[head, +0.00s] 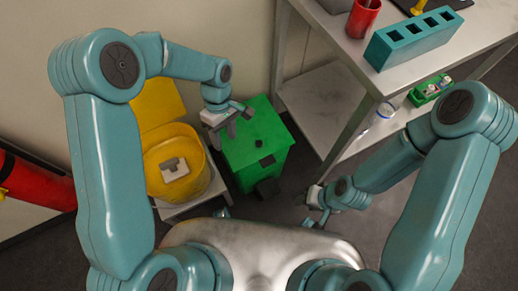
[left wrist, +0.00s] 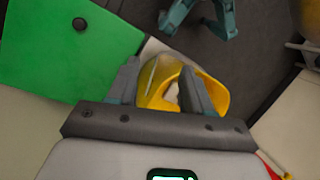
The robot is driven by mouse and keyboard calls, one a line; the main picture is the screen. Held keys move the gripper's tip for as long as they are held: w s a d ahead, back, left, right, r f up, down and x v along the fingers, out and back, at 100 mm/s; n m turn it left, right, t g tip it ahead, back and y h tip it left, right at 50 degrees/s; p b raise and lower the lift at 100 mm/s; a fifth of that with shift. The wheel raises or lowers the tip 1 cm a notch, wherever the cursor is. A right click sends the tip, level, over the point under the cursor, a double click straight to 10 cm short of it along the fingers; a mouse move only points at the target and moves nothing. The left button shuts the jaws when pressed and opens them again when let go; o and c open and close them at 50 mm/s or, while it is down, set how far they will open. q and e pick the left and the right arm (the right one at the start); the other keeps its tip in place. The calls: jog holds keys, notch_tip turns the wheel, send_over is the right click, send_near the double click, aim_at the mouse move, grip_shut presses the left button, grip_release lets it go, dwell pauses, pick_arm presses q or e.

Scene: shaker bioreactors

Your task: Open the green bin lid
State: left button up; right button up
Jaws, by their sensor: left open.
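The green bin (head: 250,174) stands on the floor between the yellow bin and the bench. Its green lid (head: 240,150) lies shut on top, with a small black knob (head: 259,142) in the middle and a dark patch near the front edge. The lid (left wrist: 60,60) and knob (left wrist: 80,24) also show at the upper left of the left wrist view. My left gripper (head: 231,124) is above the lid's back left edge, open and empty; in its wrist view the fingers (left wrist: 160,90) are apart, beside the lid. My right gripper (head: 318,200) hangs low, right of the bin; its jaw opening is unclear.
A yellow bin (head: 152,165) with its lid raised stands left of the green bin, with a pale object inside. A bench (head: 305,35) at the right carries a red cup (head: 363,18) and a teal rack (head: 412,42). A red cylinder (head: 38,183) is at the far left.

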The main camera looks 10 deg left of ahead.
pick_arm(q)
jog(key=w+d+t+y+b, duration=0.1)
jog(key=w+d+t+b, duration=0.15)
jog(key=w+b, duration=0.35)
jog(key=m+t+b, duration=0.1)
jog(key=m+b, duration=0.1)
jog(key=b, duration=0.4)
send_near(259, 143)
notch_tip(259, 143, down, 9)
jog(key=b, duration=0.5)
jog(key=shift+s+a+r+b, duration=0.1)
jog(key=shift+a+r+b, duration=0.1)
jog(key=shift+b, duration=0.2)
pick_arm(e)
notch_tip(259, 143, down, 20)
jog(key=w+d, duration=0.1)
jog(key=shift+f+m+t, duration=0.2)
jog(key=shift+m+t, duration=0.1)
jog(key=shift+w+d, duration=0.1)
pick_arm(q)
grip_shut()
